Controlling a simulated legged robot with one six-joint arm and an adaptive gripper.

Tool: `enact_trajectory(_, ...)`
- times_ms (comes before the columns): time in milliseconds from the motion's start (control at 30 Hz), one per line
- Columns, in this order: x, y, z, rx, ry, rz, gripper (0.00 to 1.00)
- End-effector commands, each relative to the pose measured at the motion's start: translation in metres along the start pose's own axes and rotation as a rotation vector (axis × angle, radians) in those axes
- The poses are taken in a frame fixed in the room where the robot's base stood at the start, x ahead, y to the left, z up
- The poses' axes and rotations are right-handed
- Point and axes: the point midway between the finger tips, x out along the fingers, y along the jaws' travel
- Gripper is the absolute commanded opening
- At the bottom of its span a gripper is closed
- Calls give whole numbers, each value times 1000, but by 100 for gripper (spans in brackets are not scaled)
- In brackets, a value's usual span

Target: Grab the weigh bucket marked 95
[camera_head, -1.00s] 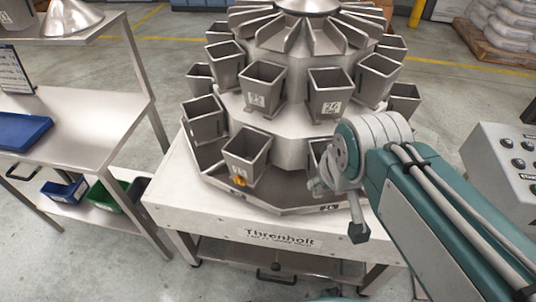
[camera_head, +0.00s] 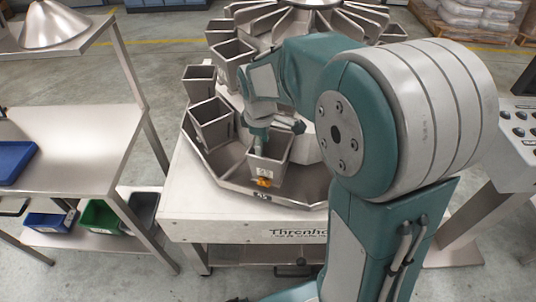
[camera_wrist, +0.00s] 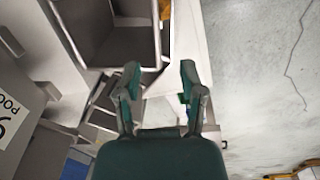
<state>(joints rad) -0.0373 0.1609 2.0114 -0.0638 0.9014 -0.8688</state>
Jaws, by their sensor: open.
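Steel weigh buckets hang in two tiers around the weigher. In the head view, a lower-tier bucket (camera_head: 270,170) has a small label and a yellow part at its foot; I cannot read its number clearly. My gripper (camera_head: 275,128) is open just above and beside its rim, holding nothing. The upper-tier bucket whose label looked like 95 earlier is hidden behind my arm. In the wrist view, my open fingers (camera_wrist: 159,72) point toward an open-topped bucket (camera_wrist: 110,50). Another bucket's label (camera_wrist: 10,132) shows at the left edge, cut off, with only part of its number in view.
Further buckets (camera_head: 210,124) stand close on the left of the weigher. The white frame (camera_head: 190,215) runs below them. A steel bench (camera_head: 75,135) with a blue tray (camera_head: 14,160) stands at the left, with bins (camera_head: 100,216) underneath. My arm covers the weigher's right side.

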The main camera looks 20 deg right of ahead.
Motion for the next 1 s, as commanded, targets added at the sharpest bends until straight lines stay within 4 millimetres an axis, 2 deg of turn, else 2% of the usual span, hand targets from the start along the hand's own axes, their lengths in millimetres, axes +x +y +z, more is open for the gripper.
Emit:
enact_trajectory(200, 34, -2, -1, -1, -6, -4, 51)
enact_trajectory(467, 59, -1, -2, 1, -5, -1, 51)
enact_trajectory(700, 95, 2, -2, 1, -5, -2, 51)
enact_trajectory(833, 105, 3, -2, 1, -3, 0, 51)
enact_trajectory(1000, 106, 2, -3, 1, -3, 2, 51)
